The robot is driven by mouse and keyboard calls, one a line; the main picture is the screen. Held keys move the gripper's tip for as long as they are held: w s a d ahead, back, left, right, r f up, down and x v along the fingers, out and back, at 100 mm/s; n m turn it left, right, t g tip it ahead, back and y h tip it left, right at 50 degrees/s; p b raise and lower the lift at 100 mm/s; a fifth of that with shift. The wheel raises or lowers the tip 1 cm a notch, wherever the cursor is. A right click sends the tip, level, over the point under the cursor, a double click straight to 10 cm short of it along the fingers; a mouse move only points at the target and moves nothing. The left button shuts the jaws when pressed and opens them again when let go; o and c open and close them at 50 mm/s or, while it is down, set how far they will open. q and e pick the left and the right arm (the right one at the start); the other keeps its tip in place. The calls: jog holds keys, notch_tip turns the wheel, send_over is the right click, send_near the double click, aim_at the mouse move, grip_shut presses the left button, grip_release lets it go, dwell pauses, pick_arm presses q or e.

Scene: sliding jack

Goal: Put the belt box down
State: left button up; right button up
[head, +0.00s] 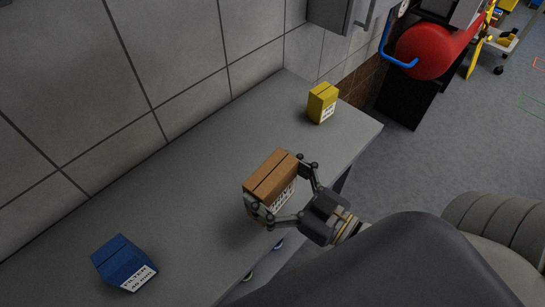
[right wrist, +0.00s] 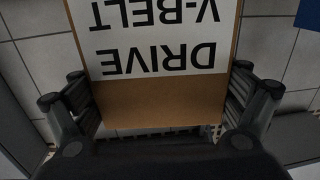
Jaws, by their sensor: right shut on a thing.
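The belt box (head: 270,178) is a brown cardboard box with a dark stripe along its top and a white label. In the right wrist view the label on the belt box (right wrist: 155,95) reads "DRIVE V-BELT", upside down. My right gripper (head: 283,190) is shut on it, with one finger on each side; both fingers of the gripper (right wrist: 158,100) also flank the box in the right wrist view. The box is over the grey bench top (head: 190,190); I cannot tell whether its underside touches the bench. My left gripper is not in view.
A blue filter box (head: 122,262) stands on the bench at the lower left. A yellow box (head: 322,102) stands near its far right end. The bench between them is clear. A tiled wall (head: 120,80) runs behind. A red tank (head: 425,50) stands beyond the bench.

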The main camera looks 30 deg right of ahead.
jog(key=shift+s+a+r, duration=0.15)
jog(key=shift+s, duration=0.2)
jog(key=shift+w, duration=0.1)
